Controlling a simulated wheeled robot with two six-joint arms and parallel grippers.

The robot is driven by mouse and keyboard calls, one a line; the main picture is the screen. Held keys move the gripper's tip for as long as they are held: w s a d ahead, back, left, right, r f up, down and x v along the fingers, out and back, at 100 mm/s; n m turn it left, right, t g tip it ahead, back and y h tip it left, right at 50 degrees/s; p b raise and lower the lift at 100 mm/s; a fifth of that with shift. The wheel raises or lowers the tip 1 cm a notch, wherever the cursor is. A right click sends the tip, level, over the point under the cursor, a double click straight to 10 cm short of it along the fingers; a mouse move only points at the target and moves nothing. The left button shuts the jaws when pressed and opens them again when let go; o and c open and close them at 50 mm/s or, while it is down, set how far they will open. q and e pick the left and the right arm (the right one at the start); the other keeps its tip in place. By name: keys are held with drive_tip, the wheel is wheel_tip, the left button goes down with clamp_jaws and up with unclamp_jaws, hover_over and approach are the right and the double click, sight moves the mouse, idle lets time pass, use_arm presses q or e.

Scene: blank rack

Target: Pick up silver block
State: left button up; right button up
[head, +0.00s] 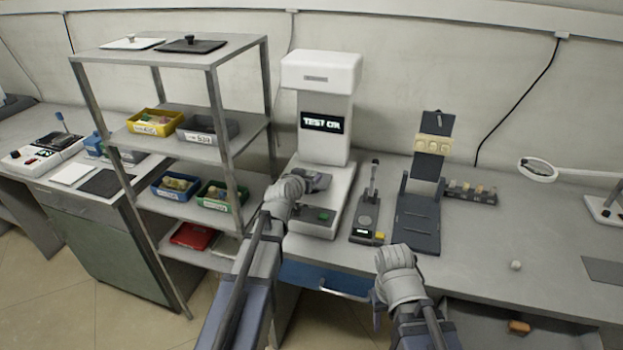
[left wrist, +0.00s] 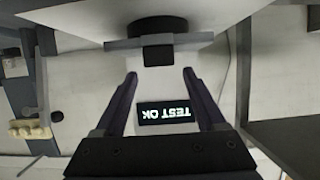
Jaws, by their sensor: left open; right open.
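I cannot make out a clearly silver block in either view. My left gripper (head: 314,181) is in front of the white test machine (head: 321,75), above its base. In the left wrist view, its two fingers (left wrist: 158,78) are spread with nothing between the tips. A dark block-like piece (left wrist: 158,54) against a grey slab (left wrist: 195,40) shows beyond them; I cannot tell what it is. The machine's display (head: 325,122) reads "TEST OK" and appears upside down in the wrist view. My right gripper (head: 396,258) is low at the bench's front edge; its fingertips are mostly hidden.
A metal shelf rack (head: 227,130) stands left with yellow (head: 160,133), grey (head: 188,138), blue and green bins. A control box (head: 366,215), dark stand (head: 418,220) and small-parts tray (head: 462,197) line the bench.

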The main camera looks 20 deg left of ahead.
sight(311, 174)
use_arm(q)
drive_tip(key=x, duration=0.2)
drive_tip(key=b+x, duration=0.1)
drive_tip(key=shift+w+f, duration=0.25)
drive_tip(key=shift+f, duration=0.15)
drive_tip(key=shift+r, duration=0.1)
drive_tip(key=shift+s, duration=0.1)
drive_tip(key=shift+c, duration=0.4)
clamp_jaws()
